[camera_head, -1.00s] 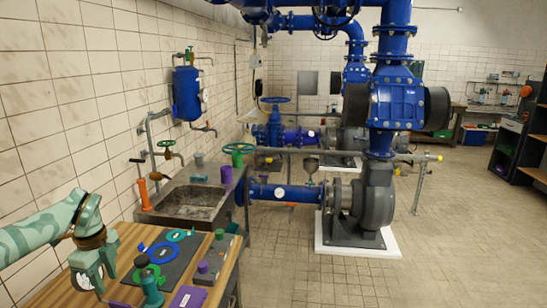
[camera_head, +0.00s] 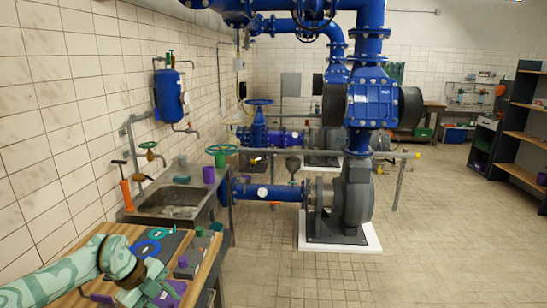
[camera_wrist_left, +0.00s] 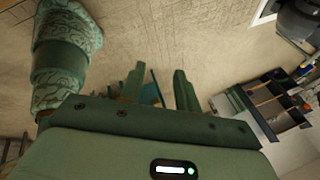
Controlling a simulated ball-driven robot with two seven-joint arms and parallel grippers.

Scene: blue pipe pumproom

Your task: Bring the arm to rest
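My left arm comes in low from the left in the head view, over the wooden workbench. Its gripper (camera_head: 156,290) is at the bench's near part, close to a purple plate (camera_head: 172,293), and its fingers are hard to make out there. In the left wrist view the two green fingers of my left gripper (camera_wrist_left: 158,78) stand apart with a gap between them. A small teal shape shows in that gap; I cannot tell what it is, but nothing is clearly gripped. My right gripper is in neither view.
A grey pump (camera_head: 350,195) stands farther right. The tiled floor (camera_head: 430,250) at the right is clear.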

